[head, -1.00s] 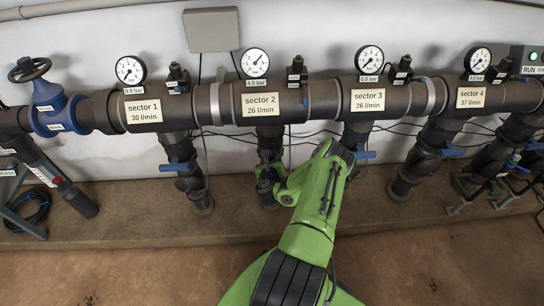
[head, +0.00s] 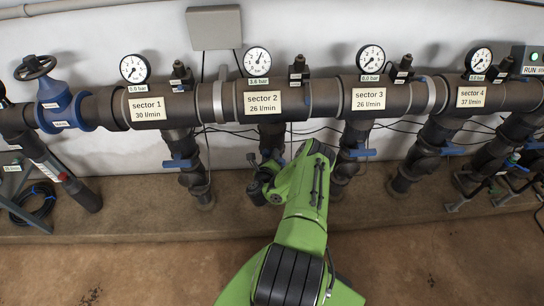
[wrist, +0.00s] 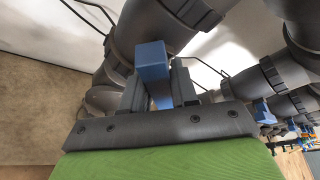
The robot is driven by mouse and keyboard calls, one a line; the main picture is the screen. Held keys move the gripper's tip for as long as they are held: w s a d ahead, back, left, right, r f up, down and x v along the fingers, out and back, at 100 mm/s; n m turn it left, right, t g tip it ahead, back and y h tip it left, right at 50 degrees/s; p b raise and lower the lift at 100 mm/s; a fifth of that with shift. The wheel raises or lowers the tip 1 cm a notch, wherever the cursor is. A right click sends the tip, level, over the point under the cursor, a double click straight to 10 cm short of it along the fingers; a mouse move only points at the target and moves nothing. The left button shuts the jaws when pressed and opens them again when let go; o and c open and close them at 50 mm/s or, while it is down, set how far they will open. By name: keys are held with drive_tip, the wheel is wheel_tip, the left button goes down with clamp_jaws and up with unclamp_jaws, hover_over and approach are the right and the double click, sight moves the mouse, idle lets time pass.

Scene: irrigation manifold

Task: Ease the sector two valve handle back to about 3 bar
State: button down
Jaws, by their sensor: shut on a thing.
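The sector two gauge (head: 257,61) hangs above the label "sector 2" (head: 263,103). Its small readout seems to show 3.6 bar. The valve handle (wrist: 153,68) is blue and shows in the wrist view between the fingers of my gripper (wrist: 158,85), which is shut on it. The handle slants a little between the fingers. In the head view my green arm reaches to the sector 2 downpipe (head: 270,137), and hides most of the handle and fingers.
Sectors 1, 3 and 4 have similar gauges, including the sector 1 gauge (head: 134,69), and blue handles, such as the sector 1 handle (head: 177,163) and sector 3 handle (head: 358,152). A blue handwheel valve (head: 60,107) stands at left. Thin cables run behind the pipes.

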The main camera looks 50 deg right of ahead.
drive_tip(key=c, duration=1)
unclamp_jaws()
drive_tip(key=shift+o, duration=0.2)
drive_tip(key=p+v, duration=1.3)
drive_tip(key=v, duration=0.2)
drive_tip(key=shift+s+a, duration=0.2)
drive_tip(key=shift+a, duration=0.15)
idle(1.2)
